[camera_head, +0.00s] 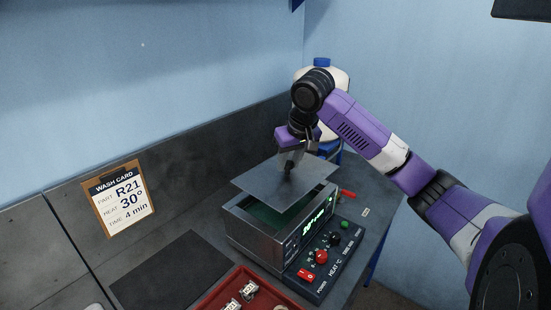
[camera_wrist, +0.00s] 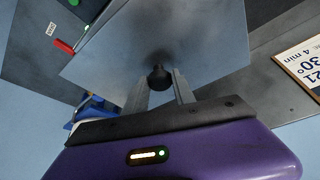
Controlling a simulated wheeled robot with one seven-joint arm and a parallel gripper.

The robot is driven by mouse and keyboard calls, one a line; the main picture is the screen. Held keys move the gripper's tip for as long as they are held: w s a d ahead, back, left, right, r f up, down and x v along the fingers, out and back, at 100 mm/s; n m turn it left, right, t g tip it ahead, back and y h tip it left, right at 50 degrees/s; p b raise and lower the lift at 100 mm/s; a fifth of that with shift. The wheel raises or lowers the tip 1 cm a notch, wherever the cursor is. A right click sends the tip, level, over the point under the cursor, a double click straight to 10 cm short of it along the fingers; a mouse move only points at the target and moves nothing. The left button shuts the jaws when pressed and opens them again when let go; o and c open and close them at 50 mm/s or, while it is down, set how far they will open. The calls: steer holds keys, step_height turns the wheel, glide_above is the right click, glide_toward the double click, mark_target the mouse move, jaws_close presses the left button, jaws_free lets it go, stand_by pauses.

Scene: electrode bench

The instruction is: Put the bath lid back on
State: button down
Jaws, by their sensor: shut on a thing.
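The bath lid (camera_head: 268,186) is a flat grey metal plate with a black knob on top. My gripper (camera_head: 289,165) is shut on the knob and holds the lid tilted above the bath (camera_head: 237,222), a metal box with an open top. Greenish liquid shows inside under the lid's near edge. The lid covers part of the opening from this view, and whether any edge touches the rim is hard to tell. In the wrist view the lid (camera_wrist: 200,55) spreads beyond the fingers, with the knob (camera_wrist: 160,77) at the fingertips.
The bath's control panel (camera_head: 317,277) has a lit green display, a red switch and knobs. A red tray (camera_head: 213,300) with small parts stands in front. A dark mat (camera_head: 172,268) lies left of the bath. A wash card (camera_head: 119,199) leans at the back left. A white jug (camera_head: 340,78) stands behind.

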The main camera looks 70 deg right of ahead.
mark_target(285, 176)
steer(key=shift+w+a+f+n, duration=0.15)
steer(key=shift+w+a+n, duration=0.25)
steer(key=shift+a, duration=0.1)
steer(key=shift+f, duration=0.1)
step_height(285, 176, down, 4)
steer(key=b, duration=0.4)
steer(key=shift+f, duration=0.7)
steer(key=shift+f+b, duration=0.4)
steer(key=shift+f, duration=0.25)
stand_by(0.8)
steer(key=shift+c, duration=2.4)
jaws_free()
